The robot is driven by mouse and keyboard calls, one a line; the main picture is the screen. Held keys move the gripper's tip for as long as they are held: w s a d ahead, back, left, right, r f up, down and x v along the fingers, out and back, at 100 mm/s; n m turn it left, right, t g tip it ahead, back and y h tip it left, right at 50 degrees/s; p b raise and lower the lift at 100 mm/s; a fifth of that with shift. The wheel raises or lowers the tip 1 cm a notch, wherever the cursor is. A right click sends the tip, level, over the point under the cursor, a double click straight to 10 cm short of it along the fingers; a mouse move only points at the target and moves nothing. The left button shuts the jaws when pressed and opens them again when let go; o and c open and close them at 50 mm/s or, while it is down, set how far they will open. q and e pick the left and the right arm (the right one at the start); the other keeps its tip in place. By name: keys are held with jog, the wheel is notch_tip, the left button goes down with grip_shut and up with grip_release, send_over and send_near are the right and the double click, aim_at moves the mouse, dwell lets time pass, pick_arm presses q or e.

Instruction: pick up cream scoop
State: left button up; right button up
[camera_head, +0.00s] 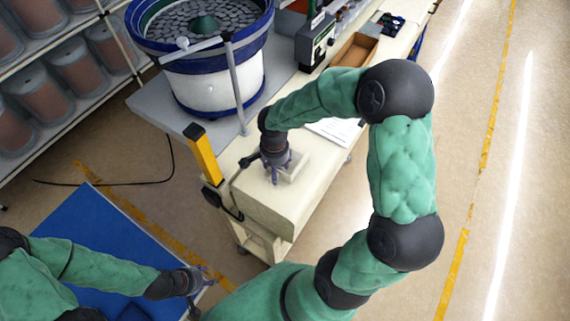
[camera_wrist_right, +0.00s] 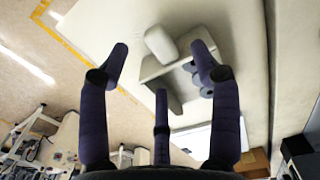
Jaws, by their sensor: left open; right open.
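The cream scoop (camera_wrist_right: 160,43) shows in the right wrist view as a rounded handle joined to an open box-shaped body with several grey round pieces in it. It lies on the cream tabletop. In the head view the scoop (camera_head: 296,167) is partly hidden behind my right gripper (camera_head: 275,176). That gripper points down just above it. In the right wrist view the spread fingers of my right gripper (camera_wrist_right: 160,66) are around the scoop, open, with nothing held. My left gripper (camera_head: 206,278) is open and empty at the lower left, over the blue surface's edge, far from the scoop.
A blue-and-white bowl feeder (camera_head: 215,85) full of dark discs stands behind the table. A yellow post (camera_head: 202,153) is close to the left of my right gripper. A paper sheet (camera_head: 336,132) and a brown box (camera_head: 354,51) lie farther back.

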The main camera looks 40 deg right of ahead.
notch_tip(320, 180, down, 5)
jog(key=shift+r, duration=0.1)
dwell(0.3)
grip_shut()
